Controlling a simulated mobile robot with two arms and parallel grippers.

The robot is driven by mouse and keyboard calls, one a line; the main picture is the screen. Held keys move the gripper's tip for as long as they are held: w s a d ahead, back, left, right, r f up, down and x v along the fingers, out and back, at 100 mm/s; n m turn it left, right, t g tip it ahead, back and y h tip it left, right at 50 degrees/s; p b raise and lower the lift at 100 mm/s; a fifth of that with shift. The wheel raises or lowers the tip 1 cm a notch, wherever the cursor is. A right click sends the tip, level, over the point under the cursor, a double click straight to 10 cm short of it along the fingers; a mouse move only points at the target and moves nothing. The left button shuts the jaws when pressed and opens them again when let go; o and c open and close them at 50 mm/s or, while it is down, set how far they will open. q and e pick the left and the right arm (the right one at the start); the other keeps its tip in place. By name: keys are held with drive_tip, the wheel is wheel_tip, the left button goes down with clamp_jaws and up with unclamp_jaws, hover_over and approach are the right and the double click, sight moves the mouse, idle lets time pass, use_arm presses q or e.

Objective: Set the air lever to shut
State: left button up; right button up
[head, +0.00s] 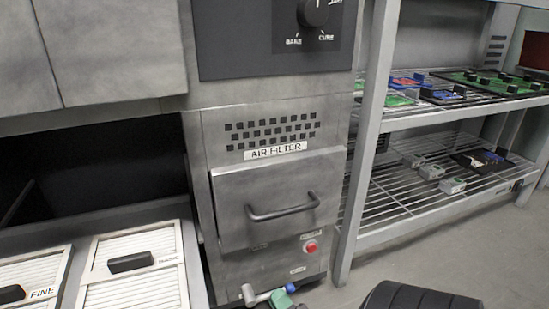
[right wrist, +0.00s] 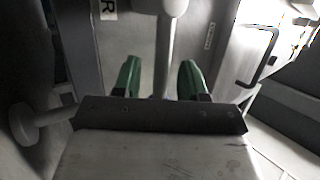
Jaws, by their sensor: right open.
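The air lever (head: 262,296) is a pale grey bar at the bottom of the metal cabinet in the head view, partly cut off by the picture's edge. In the right wrist view, a pale bar that looks like the lever (right wrist: 167,50) runs between the green fingertips, with a rounded end at the top. My right gripper (head: 282,297) shows only as a green tip beside the lever. In the wrist view its green fingers (right wrist: 161,78) are apart, one on each side of the bar; I cannot tell whether they touch it. My left gripper is out of view.
The cabinet front has an AIR FILTER label (head: 276,150), a drawer handle (head: 283,207) and a red button (head: 311,247). A wire shelf rack (head: 375,215) stands on the right, with circuit boards. Lidded bins (head: 135,270) are at left. A round knob (right wrist: 22,123) shows in the wrist view.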

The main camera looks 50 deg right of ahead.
drive_tip(key=p+v, duration=0.1)
drive_tip(key=v, duration=0.5)
drive_tip(key=shift+r, duration=0.1)
idle(0.4)
